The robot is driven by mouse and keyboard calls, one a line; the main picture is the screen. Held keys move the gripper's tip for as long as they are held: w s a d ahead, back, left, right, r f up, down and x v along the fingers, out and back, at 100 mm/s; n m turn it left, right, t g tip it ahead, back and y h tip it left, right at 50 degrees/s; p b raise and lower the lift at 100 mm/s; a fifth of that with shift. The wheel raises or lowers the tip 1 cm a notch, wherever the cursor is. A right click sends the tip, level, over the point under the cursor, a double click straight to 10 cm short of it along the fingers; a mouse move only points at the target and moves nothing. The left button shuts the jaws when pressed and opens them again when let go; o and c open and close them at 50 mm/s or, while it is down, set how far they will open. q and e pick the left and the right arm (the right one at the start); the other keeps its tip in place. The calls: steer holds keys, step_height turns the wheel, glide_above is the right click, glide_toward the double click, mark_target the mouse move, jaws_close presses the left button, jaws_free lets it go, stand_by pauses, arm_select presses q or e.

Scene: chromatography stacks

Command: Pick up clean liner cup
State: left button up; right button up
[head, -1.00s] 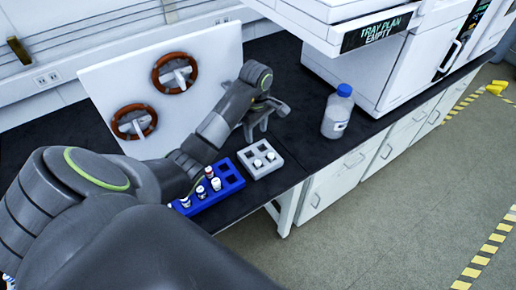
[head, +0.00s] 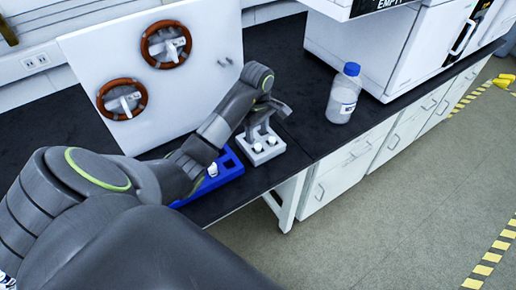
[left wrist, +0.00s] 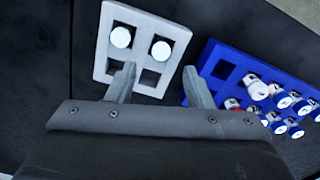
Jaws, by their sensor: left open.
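Two white round cups sit in a grey rack of square holes. In the left wrist view the cups (left wrist: 120,37) and (left wrist: 161,50) fill the far pair of holes of the rack (left wrist: 103,48), and the near pair looks empty. I cannot tell which one the task calls the clean liner cup. My left gripper (head: 262,126) is open and empty, over the back of the grey rack (head: 273,155) in the head view. Its fingers show in the left wrist view (left wrist: 159,78), apart from both cups. My right gripper is not in view.
A blue rack (head: 232,170) with several capped vials (left wrist: 280,100) stands beside the grey rack. A blue-capped bottle (head: 342,97) stands to the right on the black bench. A white panel with two brown rings (head: 166,44) stands behind.

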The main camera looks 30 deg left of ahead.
mark_target(258, 144)
arm_select(q)
steer(key=shift+f+b, duration=0.3)
steer(key=shift+f, duration=0.2)
steer(key=f, duration=0.1)
steer(key=f+b, duration=0.2)
steer(key=shift+s+d+f, duration=0.1)
steer(key=shift+d+f, duration=0.15)
steer(key=shift+f, duration=0.25)
jaws_close()
steer(key=shift+r, duration=0.15)
steer(key=shift+r, duration=0.2)
step_height(258, 144, up, 9)
steer(key=p, duration=0.8)
steer(key=shift+r, duration=0.2)
